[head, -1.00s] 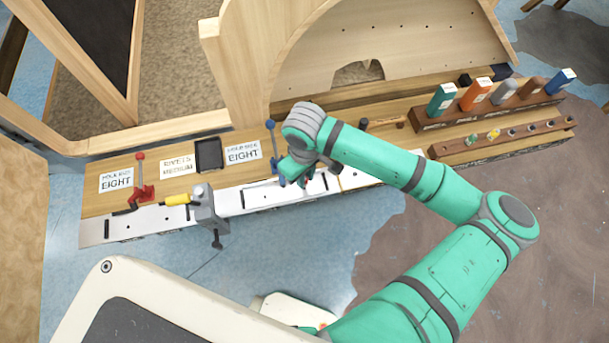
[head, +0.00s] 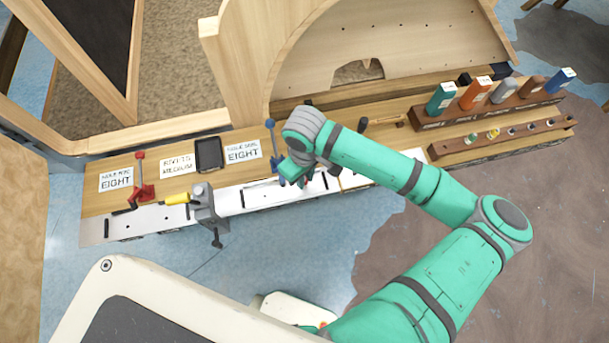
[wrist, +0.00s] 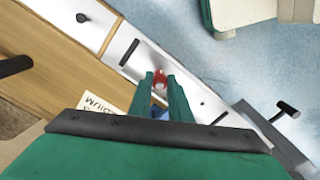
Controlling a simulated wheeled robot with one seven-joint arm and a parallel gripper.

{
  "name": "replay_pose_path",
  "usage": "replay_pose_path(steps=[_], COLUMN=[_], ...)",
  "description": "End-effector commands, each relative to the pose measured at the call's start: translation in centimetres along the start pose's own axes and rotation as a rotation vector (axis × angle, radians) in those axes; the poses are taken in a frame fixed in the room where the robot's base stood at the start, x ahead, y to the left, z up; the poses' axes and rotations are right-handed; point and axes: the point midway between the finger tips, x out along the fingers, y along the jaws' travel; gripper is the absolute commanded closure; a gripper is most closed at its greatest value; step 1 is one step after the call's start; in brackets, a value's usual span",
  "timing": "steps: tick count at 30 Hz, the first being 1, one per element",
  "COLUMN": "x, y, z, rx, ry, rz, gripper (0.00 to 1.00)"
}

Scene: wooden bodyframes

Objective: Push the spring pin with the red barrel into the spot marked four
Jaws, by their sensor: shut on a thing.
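My gripper (wrist: 160,77) shows in the wrist view with its two green fingers closed on a small red part. This looks like the red barrel (wrist: 160,84) of the spring pin. The rest of the pin is mostly hidden between the fingers. In the head view my gripper (head: 300,178) is over the metal strip (head: 260,197) along the bench's front edge. The strip also passes under the fingers in the wrist view (wrist: 185,92). I cannot tell whether the pin touches it. No mark reading four is legible.
A grey clamp (head: 207,205) with a yellow handle (head: 177,199) stands on the strip to the left. A red toggle clamp (head: 142,190) and a blue one (head: 272,150) stand on the bench. A black tray (head: 208,154) lies between cards. Coloured bottles fill a rack (head: 490,113) at right.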

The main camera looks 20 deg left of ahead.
Motion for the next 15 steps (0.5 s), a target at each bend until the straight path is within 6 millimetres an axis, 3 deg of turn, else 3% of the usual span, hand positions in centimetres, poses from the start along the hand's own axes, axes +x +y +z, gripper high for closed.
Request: replay_pose_path(steps=[15], x=[1.11], y=[-0.05], z=[-0.02], rx=[0.0], ry=[0.001], rz=[-0.001], gripper=[1.0])
